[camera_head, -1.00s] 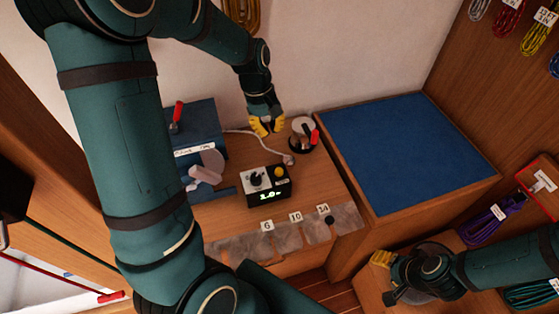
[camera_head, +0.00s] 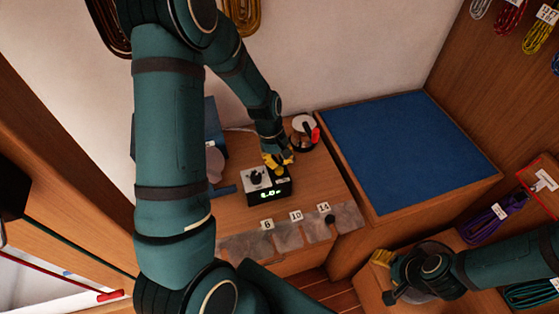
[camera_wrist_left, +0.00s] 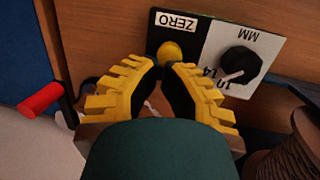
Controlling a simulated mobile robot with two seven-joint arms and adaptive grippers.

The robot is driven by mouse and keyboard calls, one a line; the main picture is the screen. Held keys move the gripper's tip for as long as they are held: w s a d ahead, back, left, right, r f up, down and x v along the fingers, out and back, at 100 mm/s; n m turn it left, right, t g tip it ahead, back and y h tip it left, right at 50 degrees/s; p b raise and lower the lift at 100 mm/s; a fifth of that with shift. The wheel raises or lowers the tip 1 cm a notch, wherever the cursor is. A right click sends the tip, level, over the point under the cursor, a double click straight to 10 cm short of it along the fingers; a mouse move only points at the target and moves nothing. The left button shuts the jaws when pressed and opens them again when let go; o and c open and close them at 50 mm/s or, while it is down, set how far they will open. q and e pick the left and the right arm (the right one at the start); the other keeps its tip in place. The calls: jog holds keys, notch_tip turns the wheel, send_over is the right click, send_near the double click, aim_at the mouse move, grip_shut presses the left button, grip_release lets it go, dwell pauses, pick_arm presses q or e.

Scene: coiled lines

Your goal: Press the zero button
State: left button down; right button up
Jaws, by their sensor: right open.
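In the head view my left gripper (camera_head: 277,160) covers the button's surroundings from above. Whether its jaws are fully shut is unclear. My right gripper (camera_head: 381,258) is open, low on the right, far from the box.
A black knob (camera_wrist_left: 239,64) is beside the button on the silver panel. A red-handled round device (camera_head: 305,132) stands behind the box to the right. A blue-topped cabinet (camera_head: 400,150) is right of the bench. Labelled grey pads (camera_head: 290,236) lie in front.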

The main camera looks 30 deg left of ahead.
pick_arm(q)
jog(key=shift+f, duration=0.4)
jog(key=shift+b+x, duration=0.85)
jog(key=shift+x, duration=0.15)
jog(key=shift+s, duration=0.15)
jog(key=shift+a+r, duration=0.1)
jog(key=shift+a+r+p, duration=0.1)
jog(key=shift+r+p, duration=0.2)
jog(key=shift+p, duration=0.1)
jog(key=p+v, duration=0.3)
jog(key=v, duration=1)
jog(key=shift+r+b, duration=0.2)
jog(key=shift+b, duration=0.1)
